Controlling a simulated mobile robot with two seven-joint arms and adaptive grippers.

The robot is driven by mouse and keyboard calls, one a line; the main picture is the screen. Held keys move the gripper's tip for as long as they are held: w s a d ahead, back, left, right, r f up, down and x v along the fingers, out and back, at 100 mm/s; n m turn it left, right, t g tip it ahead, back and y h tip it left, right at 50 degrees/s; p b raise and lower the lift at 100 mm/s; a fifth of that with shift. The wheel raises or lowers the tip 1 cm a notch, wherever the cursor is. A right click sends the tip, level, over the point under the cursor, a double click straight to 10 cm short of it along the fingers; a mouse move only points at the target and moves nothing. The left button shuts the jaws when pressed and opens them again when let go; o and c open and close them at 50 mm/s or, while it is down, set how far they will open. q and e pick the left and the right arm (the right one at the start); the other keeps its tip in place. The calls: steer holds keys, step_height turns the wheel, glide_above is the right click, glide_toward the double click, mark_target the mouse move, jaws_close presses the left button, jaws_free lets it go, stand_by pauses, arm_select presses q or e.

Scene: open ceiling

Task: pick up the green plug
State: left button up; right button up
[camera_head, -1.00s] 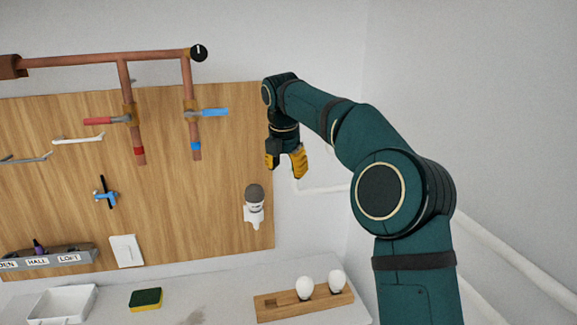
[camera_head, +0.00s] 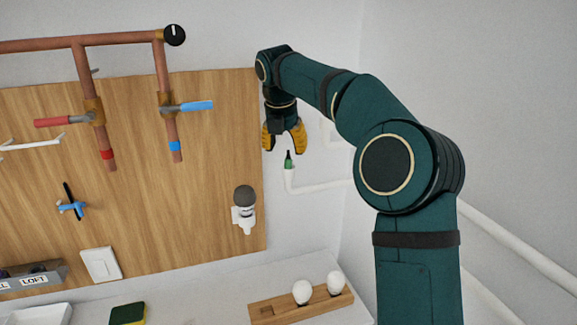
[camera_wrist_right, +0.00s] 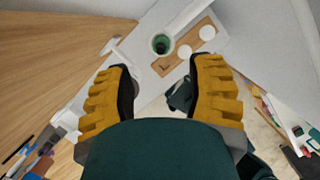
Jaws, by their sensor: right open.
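The green plug (camera_head: 289,163) has a dark tip and sits upright in the top of a white pipe (camera_head: 290,178) beside the wooden board's right edge. In the right wrist view the plug (camera_wrist_right: 161,44) is a green round inside a white ring, ahead of the fingers. My right gripper (camera_head: 284,148) points down just above the plug, its yellow fingers apart and empty; it also shows in the wrist view (camera_wrist_right: 164,66). Whether a finger touches the plug I cannot tell. My left gripper is not in view.
A wooden board (camera_head: 215,150) carries copper pipes, valves and a grey-topped white fitting (camera_head: 244,210) left of the plug. A wooden holder (camera_head: 325,304) with two white bulbs stands below on the counter.

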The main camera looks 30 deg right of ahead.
mark_target(288, 154)
steer(key=x, duration=0.5)
steer(key=shift+w+d+f, duration=0.2)
steer(key=shift+d+f, duration=0.05)
steer(key=shift+d, duration=0.15)
jaws_close()
